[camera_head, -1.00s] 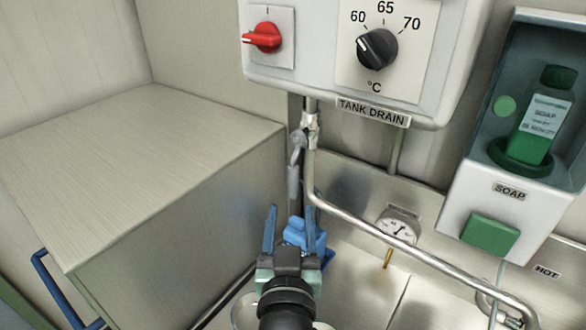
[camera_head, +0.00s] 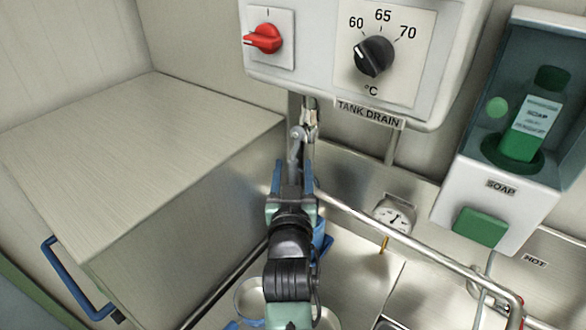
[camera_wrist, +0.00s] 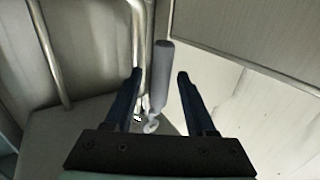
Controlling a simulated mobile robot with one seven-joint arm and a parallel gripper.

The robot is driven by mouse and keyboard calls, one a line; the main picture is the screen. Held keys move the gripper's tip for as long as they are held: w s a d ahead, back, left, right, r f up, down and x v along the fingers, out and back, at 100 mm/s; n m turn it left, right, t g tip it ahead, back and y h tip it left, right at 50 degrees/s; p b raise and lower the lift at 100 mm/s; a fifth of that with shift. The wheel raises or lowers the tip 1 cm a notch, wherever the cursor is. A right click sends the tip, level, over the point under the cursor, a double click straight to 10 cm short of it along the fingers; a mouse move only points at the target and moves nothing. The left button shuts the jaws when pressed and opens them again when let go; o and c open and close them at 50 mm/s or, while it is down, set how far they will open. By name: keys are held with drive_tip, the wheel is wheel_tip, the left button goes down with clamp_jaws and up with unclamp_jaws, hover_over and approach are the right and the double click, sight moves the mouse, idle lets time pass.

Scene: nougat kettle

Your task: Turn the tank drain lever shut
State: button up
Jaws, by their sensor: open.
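The tank drain lever (camera_head: 296,143) is a grey handle on a metal valve under the "TANK DRAIN" label (camera_head: 368,115). It hangs roughly downward along the pipe, and its lower part is hidden behind my gripper in the head view. My gripper (camera_head: 293,178) is at the lever's lower end with its blue fingers pointing up at it. In the wrist view, the grey lever grip (camera_wrist: 161,78) stands between the two open fingers of my gripper (camera_wrist: 160,76). Gaps show on both sides of it. I cannot tell whether it touches anything.
A large box-like metal cabinet (camera_head: 130,160) stands close on the left. The control box (camera_head: 310,65) overhangs above. A blue object (camera_head: 322,240) shows partly behind my arm.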

clamp_jaws()
idle(1.4)
